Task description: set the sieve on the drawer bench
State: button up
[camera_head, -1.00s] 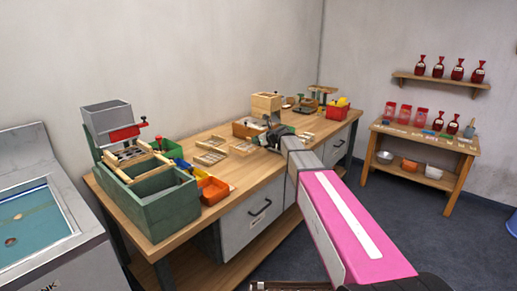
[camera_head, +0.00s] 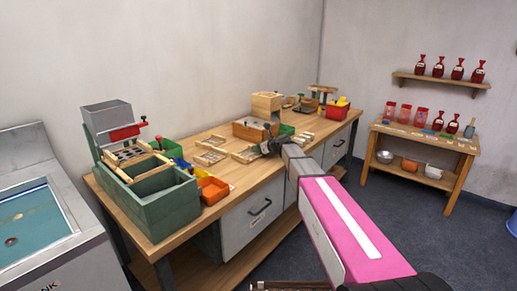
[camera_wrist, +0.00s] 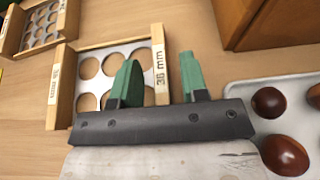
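A sieve (camera_wrist: 88,66) with a wooden frame and a plate of round holes lies flat on the wooden drawer bench (camera_head: 226,210). Its frame is marked in mm. My gripper (camera_wrist: 160,62) is open, its two green fingers apart and pointing down at the sieve's right-hand wall. One finger is over the hole plate, the other beyond the wall, with gaps visible on both sides. In the head view my gripper (camera_head: 268,146) is low over the bench, just right of the sieve (camera_head: 243,155), partly hiding that area.
Another sieve (camera_wrist: 40,24) lies close by at the upper left. A pale tray (camera_wrist: 240,92) with several chestnuts is right of my gripper, and a wooden box (camera_wrist: 270,25) stands behind. A green box (camera_head: 165,205) and orange bin (camera_head: 212,190) occupy the bench's left end.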

jog(key=v, duration=1.2)
